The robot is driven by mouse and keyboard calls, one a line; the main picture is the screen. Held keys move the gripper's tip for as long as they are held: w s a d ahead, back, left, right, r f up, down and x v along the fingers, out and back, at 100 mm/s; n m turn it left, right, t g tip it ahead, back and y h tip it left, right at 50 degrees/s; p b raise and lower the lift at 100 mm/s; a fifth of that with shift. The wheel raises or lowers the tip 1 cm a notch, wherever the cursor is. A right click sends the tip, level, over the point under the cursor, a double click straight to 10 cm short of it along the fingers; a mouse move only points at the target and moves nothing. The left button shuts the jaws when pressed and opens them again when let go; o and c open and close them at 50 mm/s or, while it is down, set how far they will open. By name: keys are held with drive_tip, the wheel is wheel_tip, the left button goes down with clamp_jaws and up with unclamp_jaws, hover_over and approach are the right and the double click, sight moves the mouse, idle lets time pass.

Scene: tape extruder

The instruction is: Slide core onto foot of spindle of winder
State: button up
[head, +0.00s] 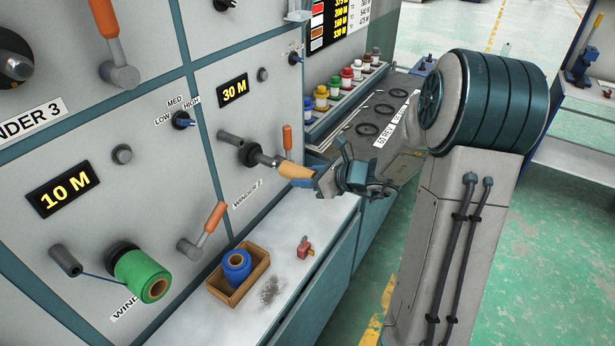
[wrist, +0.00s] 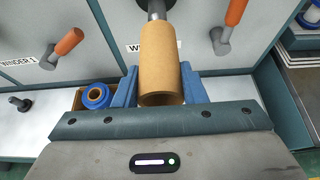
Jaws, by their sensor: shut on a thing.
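My gripper (head: 324,180) is shut on a tan cardboard core (head: 295,170), which points at the winder panel. In the wrist view the core (wrist: 160,62) sits between the two blue fingers, its near open end facing me. The winder's spindle (head: 265,159) sticks out from its dark hub, with a grey foot towards the core. In the wrist view the spindle (wrist: 156,8) meets the core's far end and looks roughly in line with it. I cannot tell whether its tip is inside the core.
An orange-handled lever (head: 213,218) stands below left of the spindle, another (head: 287,140) to its right. A wooden box (head: 240,283) with a blue tape roll (head: 236,265) and a small red item (head: 304,247) are on the ledge. A green roll (head: 143,276) is on the left winder.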

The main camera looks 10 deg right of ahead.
sight(279, 165)
drive_tip(key=shift+w+a+b, duration=0.8)
drive_tip(key=shift+w+a, duration=2.2)
idle(0.4)
drive_tip(key=o, duration=1.3)
drive_tip(key=v, duration=1.3)
drive_tip(key=shift+s+d+r, duration=0.15)
drive_tip(key=shift+s+d, duration=0.1)
drive_tip(key=shift+s, duration=0.05)
